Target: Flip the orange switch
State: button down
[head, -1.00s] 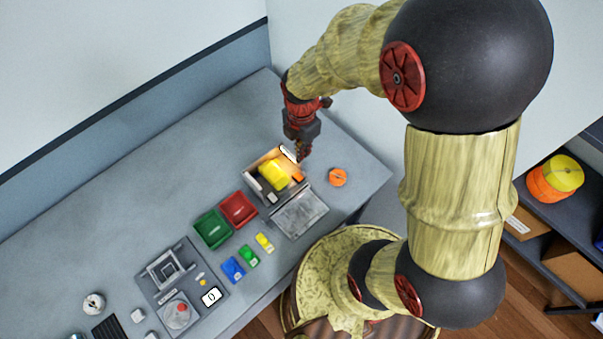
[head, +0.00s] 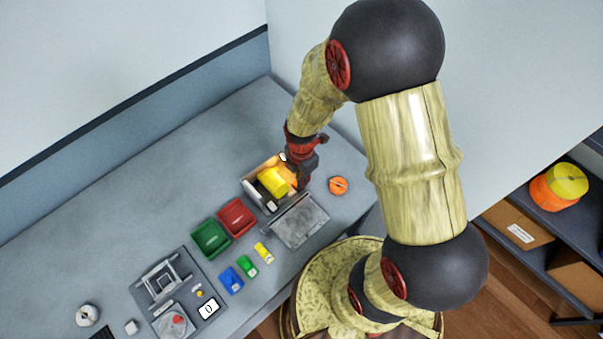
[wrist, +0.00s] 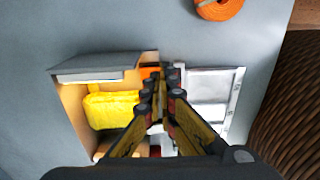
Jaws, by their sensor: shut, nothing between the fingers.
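An orange piece (wrist: 150,72), which may be the orange switch, shows at the far inner edge of an open box (wrist: 78,72) in the wrist view. My fingers partly hide it, so I cannot tell its shape or setting. In the head view an orange patch (head: 289,174) shows in the same box (head: 252,191), beside a yellow bundle (head: 272,181). My gripper (wrist: 163,78) is shut and empty, its fingertips just right of the orange piece in the wrist view. I cannot tell whether they touch it. In the head view my gripper (head: 302,182) is over the box's right end.
A grey lid or tray (head: 299,221) lies beside the box. An orange roll (head: 338,185) sits to the right. Red (head: 237,216) and green (head: 210,238) bins and small coloured blocks stand to the left. The back of the table is clear.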

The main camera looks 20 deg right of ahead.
jog(key=shift+f, duration=0.75)
jog(key=shift+f, duration=0.1)
jog(key=shift+s+f, duration=0.2)
jog(key=shift+f, duration=0.2)
jog(key=shift+r, duration=0.15)
jog(key=shift+w, duration=0.1)
jog(key=shift+w+a+r, duration=0.2)
jog(key=shift+w+r, duration=0.1)
jog(key=shift+w, duration=0.4)
